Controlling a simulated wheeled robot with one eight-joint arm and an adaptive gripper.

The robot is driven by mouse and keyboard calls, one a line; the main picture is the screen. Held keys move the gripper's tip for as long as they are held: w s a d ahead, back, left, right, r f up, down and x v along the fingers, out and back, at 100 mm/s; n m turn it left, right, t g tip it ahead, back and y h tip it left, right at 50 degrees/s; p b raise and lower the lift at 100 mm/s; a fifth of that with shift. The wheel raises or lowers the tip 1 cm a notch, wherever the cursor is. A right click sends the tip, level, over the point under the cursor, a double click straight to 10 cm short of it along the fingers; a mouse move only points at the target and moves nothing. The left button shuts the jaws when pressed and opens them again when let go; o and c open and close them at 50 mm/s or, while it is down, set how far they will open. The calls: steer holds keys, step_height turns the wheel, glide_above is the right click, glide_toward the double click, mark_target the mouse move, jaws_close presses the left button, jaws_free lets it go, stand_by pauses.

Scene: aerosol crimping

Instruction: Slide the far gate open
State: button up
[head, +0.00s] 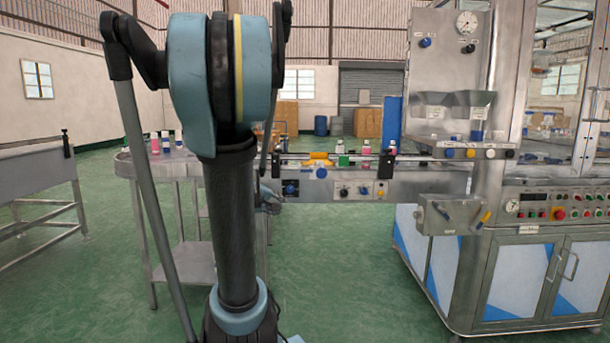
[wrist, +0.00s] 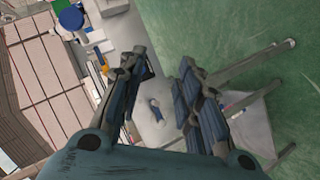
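My gripper (wrist: 162,60) is open in the wrist view, its two dark blue padded fingers apart with nothing between them. In the head view my arm covers most of it. A conveyor (head: 425,183) runs from behind my arm to the machine at the right. On it are a yellow piece (head: 318,158) and a blue knob (head: 321,173); I cannot tell whether either belongs to the far gate. No gate is clearly identifiable.
Several small coloured bottles, including a pink one (head: 366,149), stand along the conveyor. A metal table (head: 190,262) with more bottles stands behind my arm. The steel machine (head: 500,240) fills the right side. Green floor (head: 330,270) is clear in front of the conveyor.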

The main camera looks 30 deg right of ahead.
steer(key=w+d+r+n+t+h, duration=0.3)
steer(key=w+d+r+n, duration=0.2)
steer(key=w+d, duration=0.5)
steer(key=n, duration=0.1)
glide_toward(306, 171)
steer(key=shift+t+h, duration=0.3)
steer(key=shift+t, duration=0.1)
steer(key=x, duration=0.7)
steer(key=f+x, duration=0.1)
steer(key=x, duration=0.2)
steer(key=shift+w+d, duration=0.15)
steer(key=shift+d, duration=0.2)
